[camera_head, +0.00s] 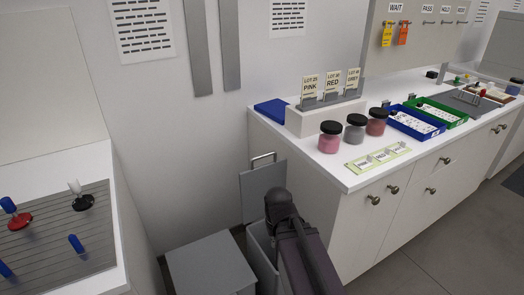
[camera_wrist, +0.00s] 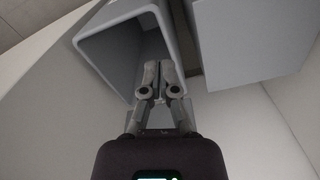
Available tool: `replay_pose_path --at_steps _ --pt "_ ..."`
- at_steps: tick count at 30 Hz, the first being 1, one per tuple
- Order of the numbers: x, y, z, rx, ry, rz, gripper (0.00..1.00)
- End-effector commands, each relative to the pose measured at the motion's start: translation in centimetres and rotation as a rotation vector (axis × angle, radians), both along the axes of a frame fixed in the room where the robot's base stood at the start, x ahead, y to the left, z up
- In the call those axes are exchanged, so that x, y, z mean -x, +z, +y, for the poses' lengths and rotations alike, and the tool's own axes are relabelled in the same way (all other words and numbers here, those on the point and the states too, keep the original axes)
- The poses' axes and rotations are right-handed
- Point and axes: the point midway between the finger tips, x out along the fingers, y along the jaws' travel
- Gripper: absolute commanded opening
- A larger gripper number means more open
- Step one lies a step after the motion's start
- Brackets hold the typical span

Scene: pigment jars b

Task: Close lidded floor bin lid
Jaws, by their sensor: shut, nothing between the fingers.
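The floor bin (camera_head: 262,258) is a grey open-topped box on the floor beside the white cabinet. Its grey lid (camera_head: 262,192) stands raised, nearly upright, at the back of the bin, with a metal handle (camera_head: 263,158) at its top edge. In the wrist view, the bin's open mouth shows its pale rim (camera_wrist: 165,22) and darker inside. My gripper (camera_wrist: 166,66) is shut and empty, with its fingertips in front of the bin's mouth near one rim. I cannot tell whether they touch it. My dark arm hides part of the bin in the head view, and the fingertips are hidden there.
A grey box (camera_head: 210,265) stands on the floor left of the bin; a grey block beside the bin also shows in the wrist view (camera_wrist: 250,40). The white counter (camera_head: 345,178) on the right holds jars and trays. Another worktop (camera_head: 105,275) stands at the left.

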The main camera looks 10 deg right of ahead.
Motion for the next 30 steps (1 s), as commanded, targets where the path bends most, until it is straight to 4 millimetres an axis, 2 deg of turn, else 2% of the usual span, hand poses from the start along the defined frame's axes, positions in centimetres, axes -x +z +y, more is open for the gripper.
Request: replay_pose_path --at_steps 11,17,23,30 --pt "-0.1 0.1 0.0 0.000 0.001 0.000 0.00" --pt "-1.6 1.4 0.0 -0.001 0.013 -0.004 0.00" --pt "-5.1 4.3 0.1 -0.004 0.045 -0.014 0.00" --pt "-11.1 9.1 0.4 -0.009 0.097 -0.030 0.00"
